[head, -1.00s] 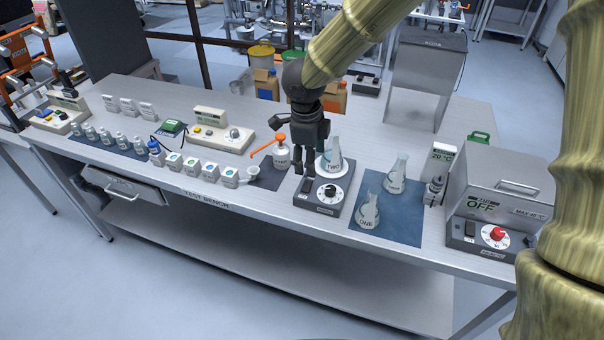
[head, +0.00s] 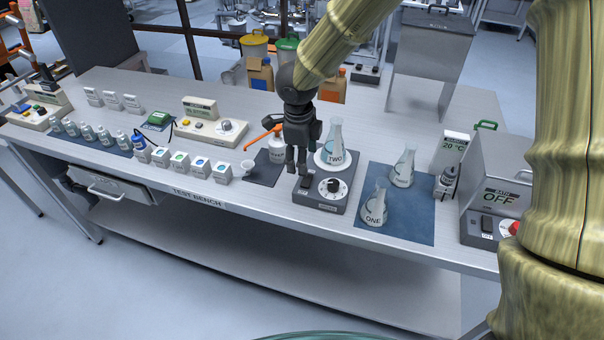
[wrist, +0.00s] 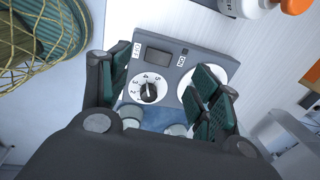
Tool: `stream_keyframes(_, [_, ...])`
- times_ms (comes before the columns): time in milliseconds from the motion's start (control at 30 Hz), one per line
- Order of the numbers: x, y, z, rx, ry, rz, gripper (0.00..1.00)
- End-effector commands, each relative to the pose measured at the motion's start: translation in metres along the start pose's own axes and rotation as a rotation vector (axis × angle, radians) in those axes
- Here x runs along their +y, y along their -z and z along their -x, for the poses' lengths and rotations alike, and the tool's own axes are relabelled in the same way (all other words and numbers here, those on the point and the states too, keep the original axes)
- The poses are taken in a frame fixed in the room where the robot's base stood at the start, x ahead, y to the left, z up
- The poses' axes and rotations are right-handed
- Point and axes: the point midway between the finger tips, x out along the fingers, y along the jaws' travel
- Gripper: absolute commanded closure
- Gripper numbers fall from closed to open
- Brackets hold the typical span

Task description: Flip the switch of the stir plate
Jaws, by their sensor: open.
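The stir plate (head: 321,204) is a dark grey box near the bench's front edge, with a black switch (head: 305,184) and a dial (head: 333,187) on its front. Flask TWO (head: 336,148) stands on its round white top. In the wrist view the switch (wrist: 158,56) lies between an OFF label and an ON label, above the numbered dial (wrist: 149,89). I cannot tell which way it is tipped. My gripper (head: 297,171) points down over the plate's left front part, close to the switch. In the wrist view its fingers (wrist: 164,84) are apart and empty, either side of the dial and switch.
Flask ONE (head: 375,208) and another flask (head: 403,167) stand on a blue mat (head: 412,222) to the right. A bath unit (head: 497,196) stands at the right end.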

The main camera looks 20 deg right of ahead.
Motion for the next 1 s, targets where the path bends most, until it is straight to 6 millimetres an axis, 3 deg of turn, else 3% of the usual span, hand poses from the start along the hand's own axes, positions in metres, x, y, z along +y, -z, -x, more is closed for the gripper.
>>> stream_keyframes(500, [0.001, -0.002, -0.067, 0.002, -0.001, 0.005, 0.38])
stream_keyframes(700, [0.001, -0.002, -0.079, 0.0, -0.001, 0.005, 0.38])
stream_keyframes(1000, [0.001, -0.002, -0.082, -0.001, -0.001, 0.004, 0.38])
